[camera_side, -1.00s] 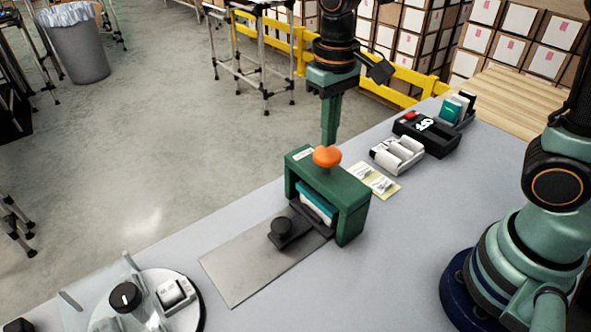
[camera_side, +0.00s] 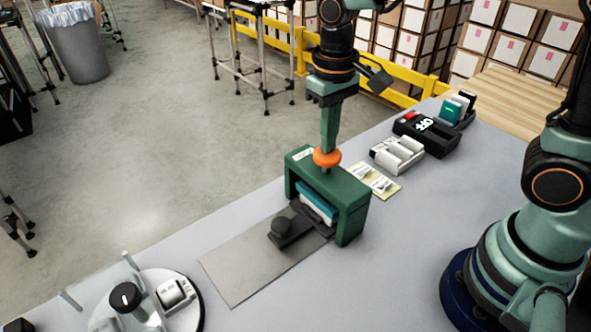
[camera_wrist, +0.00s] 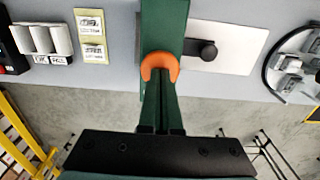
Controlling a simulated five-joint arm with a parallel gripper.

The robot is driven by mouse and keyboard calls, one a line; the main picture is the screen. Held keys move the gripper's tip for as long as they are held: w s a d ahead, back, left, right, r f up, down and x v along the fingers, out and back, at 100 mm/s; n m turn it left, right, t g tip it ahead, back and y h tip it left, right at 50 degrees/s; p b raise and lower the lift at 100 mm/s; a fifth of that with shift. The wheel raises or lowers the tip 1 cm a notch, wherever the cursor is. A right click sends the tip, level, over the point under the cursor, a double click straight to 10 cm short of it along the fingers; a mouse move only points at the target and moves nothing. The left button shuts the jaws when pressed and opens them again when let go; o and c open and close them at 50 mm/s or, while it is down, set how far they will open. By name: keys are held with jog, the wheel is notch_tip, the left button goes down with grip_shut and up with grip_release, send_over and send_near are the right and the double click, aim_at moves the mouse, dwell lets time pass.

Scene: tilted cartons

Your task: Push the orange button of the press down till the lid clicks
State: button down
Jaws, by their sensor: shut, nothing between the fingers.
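The green press (camera_side: 350,196) stands on the grey table like an arch. Its orange button (camera_side: 327,157) sits on top on a short stem. A teal and white piece (camera_side: 316,207) lies inside the press, with a black handled slide (camera_side: 290,230) in front. My gripper (camera_side: 328,146) is shut and empty, pointing down, its tips at the top of the orange button. In the wrist view the shut fingers (camera_wrist: 160,90) overlap the orange button (camera_wrist: 158,66), which shows around them. I cannot tell whether the tips press on it. The lid itself is hard to make out.
A metal plate (camera_side: 240,268) lies in front of the press. A round fixture (camera_side: 150,300) stands at the lower left. Labels (camera_side: 373,180), a white roller block (camera_side: 397,154) and a black box (camera_side: 426,133) lie behind the press.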

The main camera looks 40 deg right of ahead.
jog(key=shift+f, duration=0.75)
notch_tip(320, 180, up, 9)
dwell(1.3)
jog(key=s+d+t, duration=0.5)
jog(key=s+d, duration=0.1)
jog(key=d, duration=0.3)
jog(key=shift+t, duration=0.3)
